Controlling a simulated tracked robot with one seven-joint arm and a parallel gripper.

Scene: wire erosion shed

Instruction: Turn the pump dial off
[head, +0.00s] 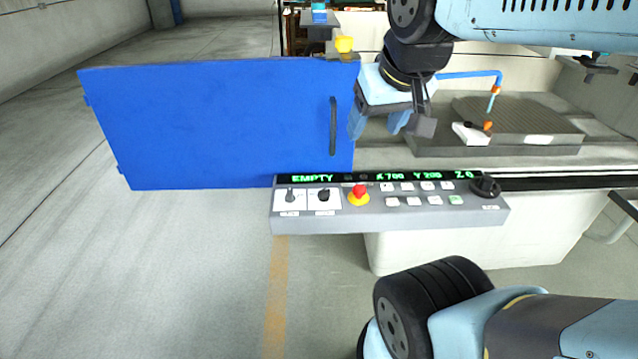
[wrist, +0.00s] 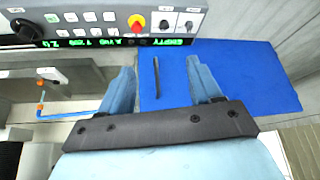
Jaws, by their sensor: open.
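The grey control panel (head: 390,222) runs across the middle of the head view. My gripper (head: 378,123) is open and empty, above and behind the panel, apart from the dials. Its two light-blue fingers show in the wrist view (wrist: 160,72).
A red stop button (head: 359,192) on a yellow base, several pale buttons and a large black knob (head: 485,187) share the panel. The display reads EMPTY. A blue door (head: 215,125) with a dark handle stands left. The ribbed worktable (head: 530,120) lies right.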

